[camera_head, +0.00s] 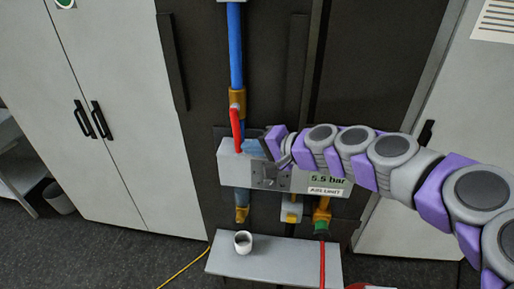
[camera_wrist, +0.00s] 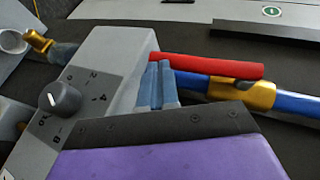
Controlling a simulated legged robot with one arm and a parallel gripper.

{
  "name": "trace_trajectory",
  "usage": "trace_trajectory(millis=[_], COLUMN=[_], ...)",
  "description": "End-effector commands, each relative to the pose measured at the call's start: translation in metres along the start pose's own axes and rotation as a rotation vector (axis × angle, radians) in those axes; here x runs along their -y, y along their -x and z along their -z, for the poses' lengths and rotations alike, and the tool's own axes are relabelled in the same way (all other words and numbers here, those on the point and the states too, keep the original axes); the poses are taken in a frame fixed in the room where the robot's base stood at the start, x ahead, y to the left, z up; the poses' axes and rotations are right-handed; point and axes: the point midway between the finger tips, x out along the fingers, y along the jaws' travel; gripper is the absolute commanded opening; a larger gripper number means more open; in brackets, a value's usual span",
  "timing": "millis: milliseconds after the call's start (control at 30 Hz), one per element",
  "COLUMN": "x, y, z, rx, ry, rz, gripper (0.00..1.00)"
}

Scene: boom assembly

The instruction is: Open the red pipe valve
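The red valve handle (camera_head: 236,130) hangs down from a brass valve body (camera_head: 237,101) on the vertical blue pipe (camera_head: 235,45). In the wrist view the red handle (camera_wrist: 205,65) runs roughly along the pipe, joined to the brass body (camera_wrist: 245,92). My gripper (camera_head: 252,147) is just right of the handle's lower end, over the top of the grey box. In the wrist view its blue fingers (camera_wrist: 157,85) lie close together with nothing visible between them. Their tips overlap the handle's free end in the picture; I cannot tell whether they touch it.
The grey box (camera_head: 232,165) with a dial (camera_wrist: 60,98) and a "5.5 bar" label sits below the valve. A grey shelf (camera_head: 280,262) with a white cup (camera_head: 243,242) is lower down. Pale cabinets (camera_head: 110,60) stand left, another at right.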

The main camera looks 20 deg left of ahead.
Motion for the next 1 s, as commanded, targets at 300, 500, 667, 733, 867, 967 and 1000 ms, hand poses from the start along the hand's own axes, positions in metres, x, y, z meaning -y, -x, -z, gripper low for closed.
trace_trajectory(millis=[300, 500, 667, 733, 867, 967, 1000], x=[-0.0005, -0.0005, -0.0004, -0.0004, -0.0007, -0.0024, -0.0038], y=[-0.0090, -0.0101, -0.0100, -0.0101, -0.0097, -0.0064, -0.0038], z=[-0.0041, -0.0045, -0.0046, -0.0047, -0.0045, -0.0032, -0.0022], rx=[0.001, 0.001, 0.001, 0.001, 0.001, 0.000, -0.001], ry=[0.000, 0.000, 0.000, 0.000, 0.000, 0.000, 0.000], rz=[0.000, -0.001, -0.001, -0.001, -0.001, 0.000, 0.000], gripper=[0.00, 0.00, 0.00, 0.00, 0.00, 0.00, 0.00])
